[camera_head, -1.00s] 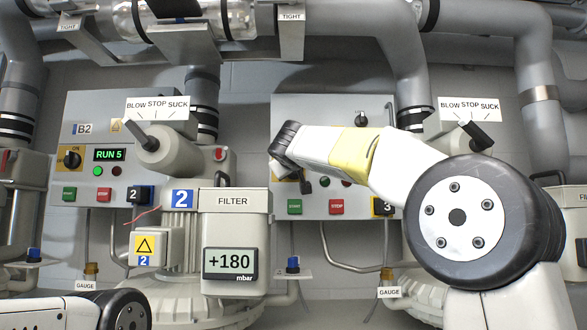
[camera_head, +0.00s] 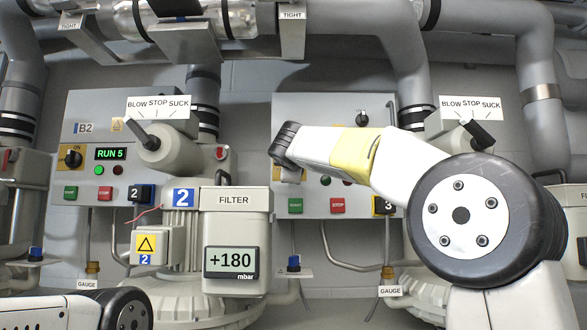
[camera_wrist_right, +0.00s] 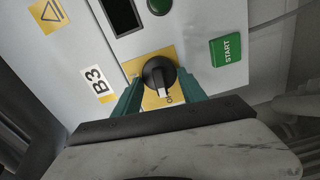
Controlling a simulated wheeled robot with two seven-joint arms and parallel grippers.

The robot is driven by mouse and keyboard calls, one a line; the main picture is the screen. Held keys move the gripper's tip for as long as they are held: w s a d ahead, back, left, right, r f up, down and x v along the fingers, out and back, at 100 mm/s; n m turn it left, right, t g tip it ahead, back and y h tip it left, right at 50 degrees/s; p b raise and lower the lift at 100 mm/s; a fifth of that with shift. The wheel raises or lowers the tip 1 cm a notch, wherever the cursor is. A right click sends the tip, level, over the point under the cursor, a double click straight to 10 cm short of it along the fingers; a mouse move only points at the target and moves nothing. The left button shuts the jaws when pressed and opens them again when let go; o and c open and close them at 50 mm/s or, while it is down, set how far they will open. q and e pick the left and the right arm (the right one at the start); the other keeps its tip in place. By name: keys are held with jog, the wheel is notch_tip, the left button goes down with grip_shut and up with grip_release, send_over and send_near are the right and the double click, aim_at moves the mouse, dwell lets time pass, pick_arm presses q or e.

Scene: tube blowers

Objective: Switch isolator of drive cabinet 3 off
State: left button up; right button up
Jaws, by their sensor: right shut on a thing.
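Drive cabinet 3 (camera_head: 376,101) is the grey box at the middle right in the head view, with its left part behind my right arm. In the right wrist view its label B3 (camera_wrist_right: 98,84) shows beside the isolator knob (camera_wrist_right: 158,73), a black rotary handle on a yellow plate. My right gripper (camera_wrist_right: 154,88) has its green fingers on either side of the knob and is shut on it. The plate's lettering is mostly covered. The head view hides the right fingertips behind the arm. My left gripper is out of view; only part of the left arm shows at bottom left.
A green START button (camera_wrist_right: 228,49) is right of the knob in the wrist view.

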jog(key=shift+f+n, duration=0.15)
jog(key=shift+n, duration=0.35)
jog(key=o, duration=1.3)
jog(key=shift+o, duration=0.2)
jog(key=s, duration=0.7)
jog(key=shift+s, duration=0.4)
